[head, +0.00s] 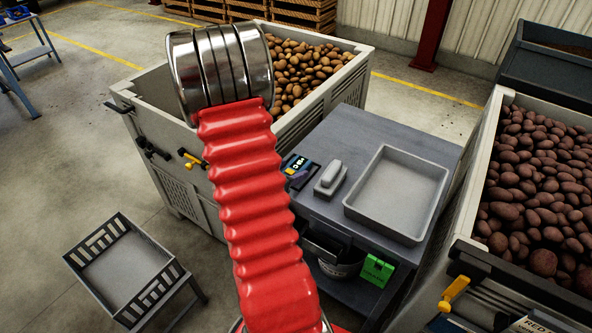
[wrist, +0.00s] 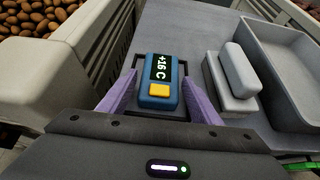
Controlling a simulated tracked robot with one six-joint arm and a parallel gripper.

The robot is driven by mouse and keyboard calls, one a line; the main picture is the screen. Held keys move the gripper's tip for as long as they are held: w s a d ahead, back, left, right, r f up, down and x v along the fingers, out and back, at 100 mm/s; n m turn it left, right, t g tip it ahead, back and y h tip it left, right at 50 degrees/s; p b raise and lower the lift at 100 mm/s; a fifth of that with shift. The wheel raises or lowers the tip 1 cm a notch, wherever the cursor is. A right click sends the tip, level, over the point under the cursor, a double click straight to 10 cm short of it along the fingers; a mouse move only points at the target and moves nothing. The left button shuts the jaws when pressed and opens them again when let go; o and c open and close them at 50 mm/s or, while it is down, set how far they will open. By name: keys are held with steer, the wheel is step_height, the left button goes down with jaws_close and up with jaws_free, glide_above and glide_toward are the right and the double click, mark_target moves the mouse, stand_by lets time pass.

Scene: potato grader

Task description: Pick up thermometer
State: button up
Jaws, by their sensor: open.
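The thermometer (wrist: 161,85) is a blue block with a dark display reading +16 C and a yellow button. In the wrist view it stands in a dark frame on the grey table. My gripper (wrist: 160,92) is open, with one purple finger on each side of the thermometer; I cannot tell whether they touch it.
A grey block with a rounded handle (head: 331,176) and an empty grey tray (head: 429,194) are to the right on the table (head: 344,127). Potato bins stand left (head: 322,112) and right (head: 488,123). An empty crate stand (head: 121,221) is at lower left.

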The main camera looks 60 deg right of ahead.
mark_target(293, 169)
steer(key=shift+x, duration=0.9)
steer(key=shift+c, duration=0.2)
steer(key=c, duration=0.9)
steer(key=shift+o, duration=0.2)
steer(key=shift+r, duration=0.2)
step_height(293, 169, up, 10)
steer(key=shift+f, duration=0.15)
